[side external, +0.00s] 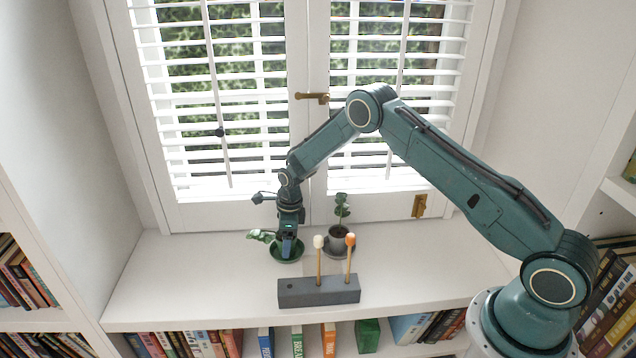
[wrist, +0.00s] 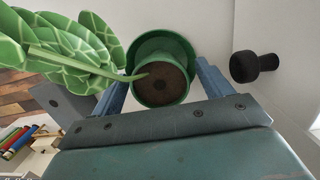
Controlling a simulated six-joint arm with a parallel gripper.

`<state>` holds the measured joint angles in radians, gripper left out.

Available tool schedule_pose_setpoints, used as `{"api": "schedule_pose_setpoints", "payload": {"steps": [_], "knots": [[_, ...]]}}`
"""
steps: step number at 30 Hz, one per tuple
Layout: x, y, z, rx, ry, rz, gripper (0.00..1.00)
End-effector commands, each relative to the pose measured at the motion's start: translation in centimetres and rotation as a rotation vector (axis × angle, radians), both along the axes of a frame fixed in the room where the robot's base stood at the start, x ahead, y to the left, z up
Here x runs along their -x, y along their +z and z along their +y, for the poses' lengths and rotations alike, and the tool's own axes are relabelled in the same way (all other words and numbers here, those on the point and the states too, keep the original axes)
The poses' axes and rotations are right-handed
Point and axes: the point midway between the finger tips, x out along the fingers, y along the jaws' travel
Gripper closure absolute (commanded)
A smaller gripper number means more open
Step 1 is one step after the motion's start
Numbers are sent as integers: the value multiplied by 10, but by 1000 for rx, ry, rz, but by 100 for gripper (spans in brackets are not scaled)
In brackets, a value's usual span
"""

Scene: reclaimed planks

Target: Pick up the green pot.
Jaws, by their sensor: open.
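The green pot (wrist: 141,89) sits in a green saucer (wrist: 170,38) and holds dark soil and a plant with large pale-veined leaves (wrist: 65,50). In the side view, the saucer (side external: 297,257) stands on the white sill, and my gripper hides most of the pot. My gripper (side external: 287,249) points down over it. In the wrist view, my gripper (wrist: 163,75) is open, with one blue finger on each side of the pot. I cannot tell whether either finger touches it. The leaves lean out to the left of the gripper.
A grey pot with a small plant (side external: 337,239) stands close to the right. The window blinds (side external: 230,100) rise behind. The sill (side external: 180,285) is clear to the left.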

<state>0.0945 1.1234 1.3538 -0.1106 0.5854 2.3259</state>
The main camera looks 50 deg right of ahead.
Motion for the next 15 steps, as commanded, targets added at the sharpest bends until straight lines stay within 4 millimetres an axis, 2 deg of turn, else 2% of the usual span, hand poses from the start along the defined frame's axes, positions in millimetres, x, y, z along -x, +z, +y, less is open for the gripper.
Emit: {"api": "schedule_pose_setpoints", "payload": {"steps": [13, 15], "knots": [[0, 0, 0, 0, 0, 0, 22], [0, 0, 0, 0, 0, 0, 34]]}}
